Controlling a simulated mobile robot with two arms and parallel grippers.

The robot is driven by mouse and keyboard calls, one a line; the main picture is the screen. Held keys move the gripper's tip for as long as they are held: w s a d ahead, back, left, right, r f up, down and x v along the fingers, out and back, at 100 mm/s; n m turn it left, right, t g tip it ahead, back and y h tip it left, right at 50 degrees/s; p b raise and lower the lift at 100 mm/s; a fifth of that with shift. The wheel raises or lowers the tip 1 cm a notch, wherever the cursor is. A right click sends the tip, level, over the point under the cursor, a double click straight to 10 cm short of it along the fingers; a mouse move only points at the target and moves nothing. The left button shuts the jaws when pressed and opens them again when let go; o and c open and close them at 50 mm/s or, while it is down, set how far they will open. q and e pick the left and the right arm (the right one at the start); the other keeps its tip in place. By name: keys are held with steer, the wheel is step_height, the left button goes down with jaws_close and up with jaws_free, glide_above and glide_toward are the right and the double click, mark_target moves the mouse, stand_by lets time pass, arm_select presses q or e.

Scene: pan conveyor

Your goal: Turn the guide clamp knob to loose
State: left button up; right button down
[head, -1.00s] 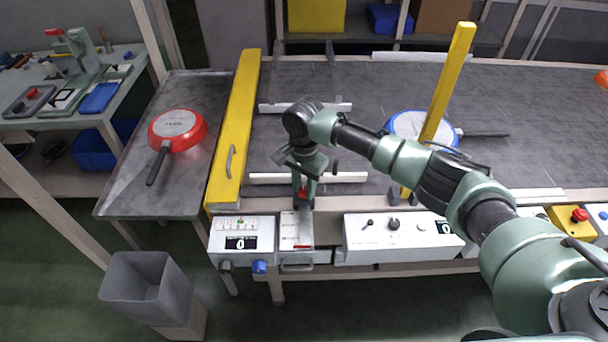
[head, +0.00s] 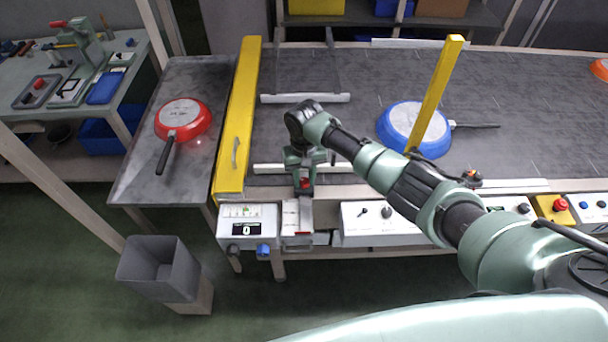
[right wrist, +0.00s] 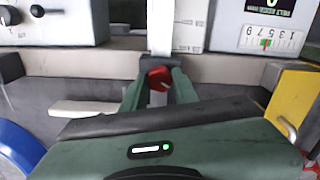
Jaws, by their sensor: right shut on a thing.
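The red knob (head: 305,183) sits at the near edge of the conveyor, above a white scale plate (head: 303,222). My right gripper (right wrist: 159,80) is shut on the red knob (right wrist: 160,76), with one finger on each side. The right gripper also shows in the head view (head: 304,180), reaching down over the knob. Most of the knob is hidden by the fingers, and I cannot read its setting. A white guide bar (head: 268,169) lies just behind the gripper. My left gripper is not in view.
A yellow gate (head: 236,130) crosses the conveyor's left end. A red pan (head: 183,112) lies on the side table. White control boxes (head: 358,222) line the front edge.

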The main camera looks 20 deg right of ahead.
mark_target(304, 181)
steer(key=n, duration=0.3)
steer(key=shift+n+p, duration=0.3)
steer(key=shift+n, duration=1.4)
steer(key=c, duration=1.1)
jaws_free()
steer(key=shift+r, duration=0.15)
step_height(304, 181, up, 8)
steer(key=shift+f+b, duration=0.2)
steer(key=shift+b, duration=0.25)
